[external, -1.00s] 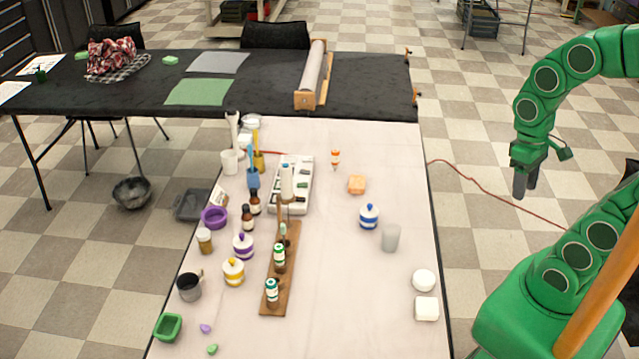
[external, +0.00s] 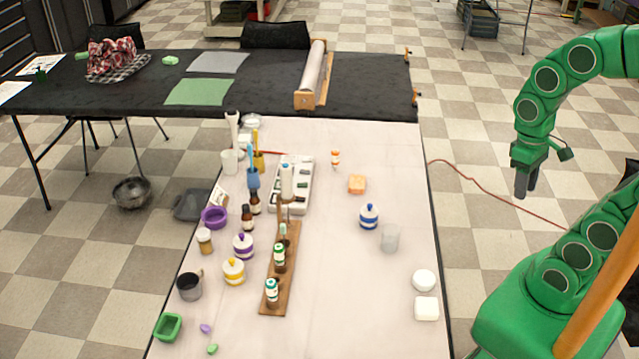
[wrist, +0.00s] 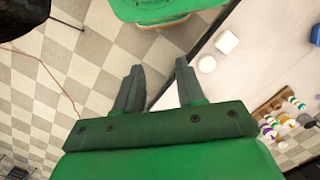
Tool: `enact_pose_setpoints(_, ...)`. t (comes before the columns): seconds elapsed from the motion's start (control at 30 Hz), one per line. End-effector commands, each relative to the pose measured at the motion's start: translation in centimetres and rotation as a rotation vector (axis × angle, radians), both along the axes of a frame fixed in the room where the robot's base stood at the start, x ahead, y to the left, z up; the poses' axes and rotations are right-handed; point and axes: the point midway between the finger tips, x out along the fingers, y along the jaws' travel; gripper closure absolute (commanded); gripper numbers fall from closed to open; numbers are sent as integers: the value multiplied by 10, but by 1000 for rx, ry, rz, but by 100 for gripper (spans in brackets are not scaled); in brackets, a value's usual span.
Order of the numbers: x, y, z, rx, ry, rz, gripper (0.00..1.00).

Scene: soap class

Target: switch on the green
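A long white box (external: 307,172) with several dark greenish rocker-like parts lies on the white table, left of its middle. It looks like a power strip, and a white cylinder hides part of it. Which of its parts is the green switch, and whether any is on, is too small to tell. My gripper (external: 526,184) hangs in the air right of the table, far from the box. In the wrist view my gripper (wrist: 159,65) has its two fingers apart with nothing between them. I cannot make out the box in the wrist view.
A wooden rack (external: 276,300) with small bottles stands in front of the box. Jars, cups and bottles crowd the table's left side. A blue-striped jar (external: 369,217), a translucent cup (external: 390,238) and an orange block (external: 357,184) stand right of it. The table's front middle is clear.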

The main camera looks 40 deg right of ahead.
Motion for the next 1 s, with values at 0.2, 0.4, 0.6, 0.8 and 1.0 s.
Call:
enact_pose_setpoints(0.2,17,8,0,28,-12,44,96)
enact_pose_setpoints(0.4,59,26,3,92,-57,143,100)
enact_pose_setpoints(0.6,100,45,3,158,-101,240,100)
enact_pose_setpoints(0.8,144,64,4,221,-158,327,100)
enact_pose_setpoints(1.0,185,82,1,279,-209,405,100)
